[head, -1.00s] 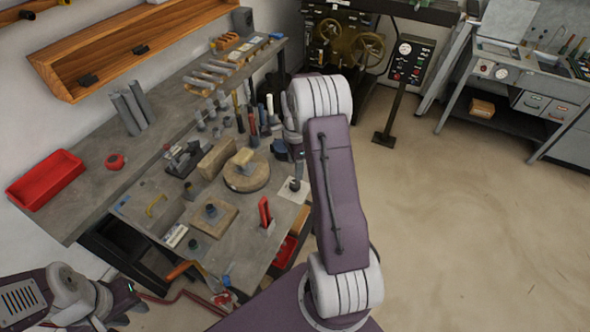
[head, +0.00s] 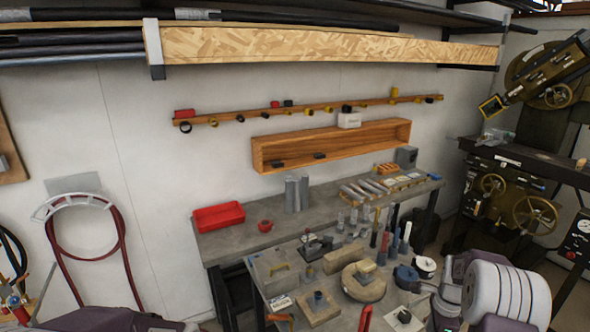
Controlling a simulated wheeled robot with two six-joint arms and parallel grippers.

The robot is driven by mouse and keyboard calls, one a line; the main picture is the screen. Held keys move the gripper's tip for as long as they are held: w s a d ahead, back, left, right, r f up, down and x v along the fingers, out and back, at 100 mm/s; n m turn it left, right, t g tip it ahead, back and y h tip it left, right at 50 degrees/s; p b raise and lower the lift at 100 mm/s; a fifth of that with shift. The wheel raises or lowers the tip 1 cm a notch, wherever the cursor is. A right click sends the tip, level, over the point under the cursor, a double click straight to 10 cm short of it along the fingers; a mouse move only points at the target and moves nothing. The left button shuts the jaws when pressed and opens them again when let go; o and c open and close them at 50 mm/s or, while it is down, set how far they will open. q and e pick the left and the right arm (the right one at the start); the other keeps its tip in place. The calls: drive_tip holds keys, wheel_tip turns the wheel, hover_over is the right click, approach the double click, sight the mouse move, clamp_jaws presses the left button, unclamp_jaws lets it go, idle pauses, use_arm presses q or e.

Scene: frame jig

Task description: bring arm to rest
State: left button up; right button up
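My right arm shows only as purple links and a white ribbed joint at the lower right of the head view, beside the bench's right end. My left arm shows as a purple link along the lower left edge. I can make out neither gripper's fingers, so what they hold cannot be seen. The grey workbench (head: 262,232) stands against the wall with a lower fixture table (head: 272,291) in front of it. On that table are a round wooden disc (head: 364,290) with a block on it and a wooden plate (head: 318,310) with a dark post.
A wooden shelf (head: 330,146) hangs above. A machine with handwheels (head: 535,214) stands at right; a hose reel (head: 85,240) hangs at left.

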drive_tip(key=a+r+n+t, duration=0.1)
drive_tip(key=a+r+n, duration=0.55)
drive_tip(key=a, duration=0.65)
drive_tip(key=s+a+f+n, duration=0.1)
drive_tip(key=s+a+n, duration=0.2)
drive_tip(key=s+n, duration=0.4)
drive_tip(key=s+a+n, duration=0.3)
drive_tip(key=s+n, duration=0.5)
drive_tip(key=shift+s+a+f, duration=0.3)
drive_tip(key=shift+s+f, duration=0.1)
